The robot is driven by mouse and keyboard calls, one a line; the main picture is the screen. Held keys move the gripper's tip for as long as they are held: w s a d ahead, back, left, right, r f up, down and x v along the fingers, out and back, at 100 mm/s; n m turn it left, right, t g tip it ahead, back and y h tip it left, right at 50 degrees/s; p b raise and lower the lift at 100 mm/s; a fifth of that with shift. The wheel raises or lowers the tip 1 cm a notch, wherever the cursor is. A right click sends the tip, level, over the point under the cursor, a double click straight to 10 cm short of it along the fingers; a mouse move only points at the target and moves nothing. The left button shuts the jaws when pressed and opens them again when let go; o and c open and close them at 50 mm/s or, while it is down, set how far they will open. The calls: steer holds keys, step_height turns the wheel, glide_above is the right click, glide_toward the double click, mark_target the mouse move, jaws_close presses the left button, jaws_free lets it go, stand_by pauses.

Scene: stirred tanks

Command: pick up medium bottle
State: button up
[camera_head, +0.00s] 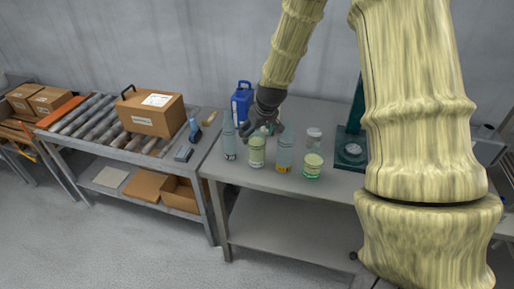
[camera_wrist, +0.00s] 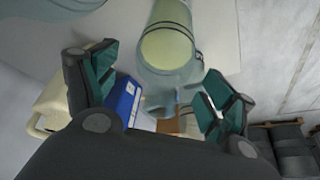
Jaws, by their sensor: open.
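The bottle that looks medium in size (camera_head: 257,152) is clear with pale green contents and stands upright near the table's front. My gripper (camera_head: 262,127) is just above and behind it, partly overlapping its top in the head view. In the wrist view, my gripper (camera_wrist: 160,88) is open with teal pads spread apart. A clear bottle with pale green contents (camera_wrist: 167,45) lies ahead of the gap between them, apparently the same one. I cannot tell whether any finger touches it.
A tall clear bottle (camera_head: 229,141) stands to the left and another with an orange label (camera_head: 285,153) close to the right. A green jar (camera_head: 312,167), a clear jar (camera_head: 314,138) and a blue jug (camera_head: 241,101) share the grey table (camera_head: 335,186).

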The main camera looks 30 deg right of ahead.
steer(key=shift+p+x, duration=0.4)
steer(key=shift+x, duration=1.05)
steer(key=shift+c, duration=0.2)
steer(key=shift+r, duration=0.1)
steer(key=c, duration=1.7)
